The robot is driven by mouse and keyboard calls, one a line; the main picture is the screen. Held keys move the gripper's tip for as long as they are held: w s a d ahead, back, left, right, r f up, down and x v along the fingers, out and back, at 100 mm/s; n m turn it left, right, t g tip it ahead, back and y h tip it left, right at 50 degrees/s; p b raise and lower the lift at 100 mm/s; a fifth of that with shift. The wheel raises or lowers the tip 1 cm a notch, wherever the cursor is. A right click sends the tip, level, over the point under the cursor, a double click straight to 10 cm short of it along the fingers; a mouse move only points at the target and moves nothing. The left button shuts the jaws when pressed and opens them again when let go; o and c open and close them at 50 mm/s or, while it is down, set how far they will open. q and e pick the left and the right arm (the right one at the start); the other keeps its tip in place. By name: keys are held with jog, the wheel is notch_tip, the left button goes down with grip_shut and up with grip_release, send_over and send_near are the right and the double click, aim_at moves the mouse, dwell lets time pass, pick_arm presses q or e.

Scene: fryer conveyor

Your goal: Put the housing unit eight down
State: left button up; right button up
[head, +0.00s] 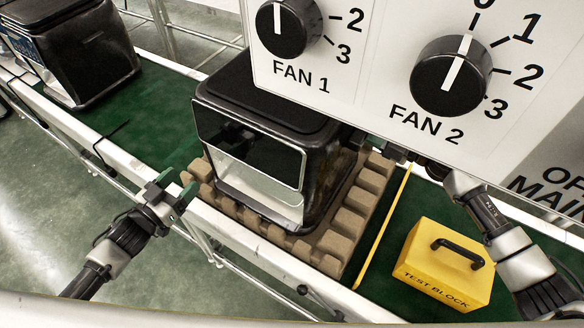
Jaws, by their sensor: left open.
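A black housing unit (248,150) with a glossy dark and silver front sits upright in a brown moulded tray (338,242) on the green conveyor. Which unit is number eight cannot be read. My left gripper (177,188) is open and empty, at the conveyor's near rail, to the left of the tray and apart from the unit. My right gripper (396,154) is at the unit's right rear side, mostly hidden behind the control panel, so its jaws cannot be made out. Whether it touches the unit is hidden too.
A white control panel (370,80) with two fan knobs covers the top right. A yellow test block (440,262) with a black handle sits right of a yellow line (384,228) on the belt. Another black unit (75,50) stands far left. The green belt (160,110) between units is clear.

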pick_arm(q)
jog(key=shift+s+a, duration=0.1)
jog(key=shift+s, duration=0.1)
pick_arm(e)
jog(key=v, duration=1.2)
pick_arm(q)
jog(key=shift+s, duration=0.1)
pick_arm(e)
jog(key=shift+f, duration=0.1)
